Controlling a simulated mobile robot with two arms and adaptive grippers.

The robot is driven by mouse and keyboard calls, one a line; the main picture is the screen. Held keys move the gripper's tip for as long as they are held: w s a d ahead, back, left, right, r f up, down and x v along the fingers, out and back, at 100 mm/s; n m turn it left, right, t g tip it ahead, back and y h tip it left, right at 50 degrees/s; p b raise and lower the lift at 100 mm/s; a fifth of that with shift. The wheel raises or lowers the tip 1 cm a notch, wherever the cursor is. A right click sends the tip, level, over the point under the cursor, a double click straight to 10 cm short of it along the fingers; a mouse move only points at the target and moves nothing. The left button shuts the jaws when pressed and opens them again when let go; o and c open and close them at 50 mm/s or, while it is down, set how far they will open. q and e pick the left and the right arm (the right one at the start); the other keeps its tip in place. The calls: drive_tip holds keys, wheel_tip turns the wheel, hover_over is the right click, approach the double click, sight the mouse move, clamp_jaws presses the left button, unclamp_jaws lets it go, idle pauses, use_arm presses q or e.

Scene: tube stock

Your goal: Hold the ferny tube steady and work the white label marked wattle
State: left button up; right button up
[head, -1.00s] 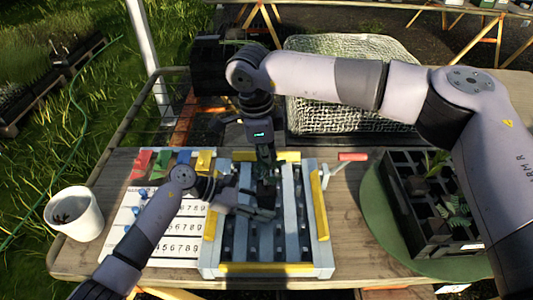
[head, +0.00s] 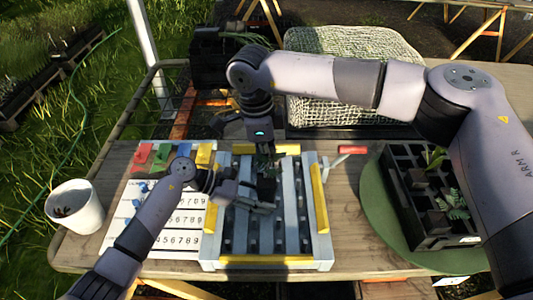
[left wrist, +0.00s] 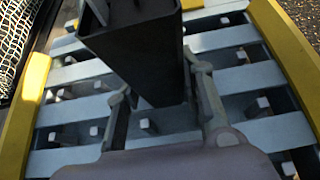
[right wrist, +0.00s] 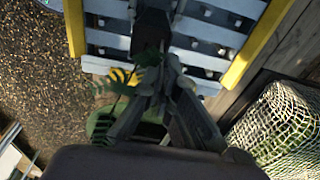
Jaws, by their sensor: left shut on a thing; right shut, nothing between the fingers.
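The ferny tube is a tall black square tube (head: 266,188) standing upright over the slatted rack; it also shows large in the left wrist view (left wrist: 140,55). My left gripper (head: 258,198) is shut on it from the near left, one finger on each side. Green fern fronds (right wrist: 118,88) show at the tube's top in the right wrist view. My right gripper (right wrist: 160,70) is shut and empty, its tips close beside the fronds and above the tube; I cannot tell if they touch. I cannot make out a white label marked wattle; fingers and fronds may hide it.
The grey rack (head: 318,262) has yellow edge strips. A numbered white board (head: 180,240) with coloured tags lies left of it, then a white pot (head: 88,208). A black plant tray (head: 432,240) stands on a green round mat (head: 372,205) at right. A netted box (head: 350,50) is behind.

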drive_tip(key=o, duration=0.6)
drive_tip(key=shift+r, duration=0.1)
drive_tip(key=r, duration=0.4)
drive_tip(key=a+r, duration=0.1)
drive_tip(key=r, duration=0.6)
drive_tip(key=shift+a+r, duration=0.3)
drive_tip(key=shift+r, duration=0.1)
use_arm(q)
drive_tip(key=o, duration=0.9)
drive_tip(key=shift+o, duration=0.2)
